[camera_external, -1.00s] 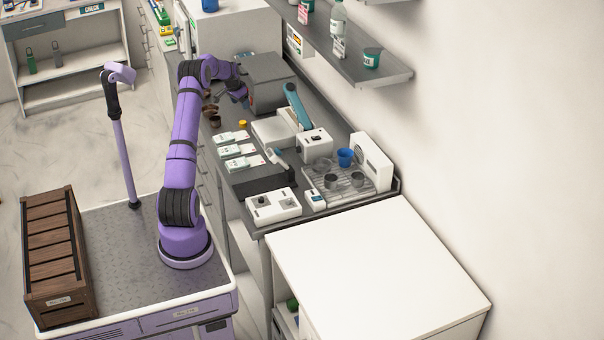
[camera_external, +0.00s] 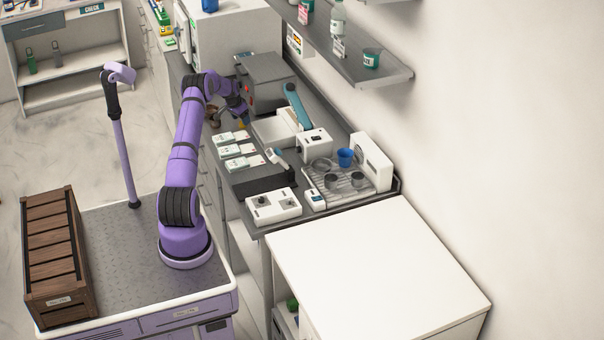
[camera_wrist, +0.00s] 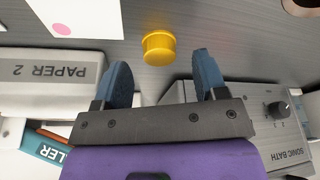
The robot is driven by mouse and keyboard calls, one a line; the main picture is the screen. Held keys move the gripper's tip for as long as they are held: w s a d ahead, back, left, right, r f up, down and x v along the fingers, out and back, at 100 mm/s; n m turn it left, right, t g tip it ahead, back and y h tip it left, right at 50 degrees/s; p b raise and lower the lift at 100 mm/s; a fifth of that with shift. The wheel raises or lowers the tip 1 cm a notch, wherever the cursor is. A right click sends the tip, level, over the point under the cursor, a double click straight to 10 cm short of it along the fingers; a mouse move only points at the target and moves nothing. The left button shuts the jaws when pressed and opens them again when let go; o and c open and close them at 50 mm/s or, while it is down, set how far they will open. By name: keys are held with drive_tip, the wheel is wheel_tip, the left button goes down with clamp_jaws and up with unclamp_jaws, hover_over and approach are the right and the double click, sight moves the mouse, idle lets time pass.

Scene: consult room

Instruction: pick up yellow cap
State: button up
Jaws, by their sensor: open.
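The yellow cap (camera_wrist: 158,46) is a small round cap on the dark grey counter (camera_wrist: 195,22). In the wrist view it lies between and just beyond the two blue fingertips of my gripper (camera_wrist: 162,75), with counter showing on both sides of it. My gripper is open and empty. In the external view my gripper (camera_external: 243,115) is low over the counter, and only a small yellow bit of the cap (camera_external: 242,125) shows beside the fingers.
In the wrist view a white box marked PAPER 2 (camera_wrist: 50,70) is at left and a device marked SONIC BATH (camera_wrist: 285,125) at right. In the external view a grey box-shaped machine (camera_external: 268,80) stands behind my gripper, and white packets (camera_external: 240,150) lie in front.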

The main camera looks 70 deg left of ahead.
drive_tip(key=shift+x, duration=1.15)
drive_tip(key=shift+c, duration=0.5)
drive_tip(key=c, duration=0.9)
drive_tip(key=shift+r, duration=0.1)
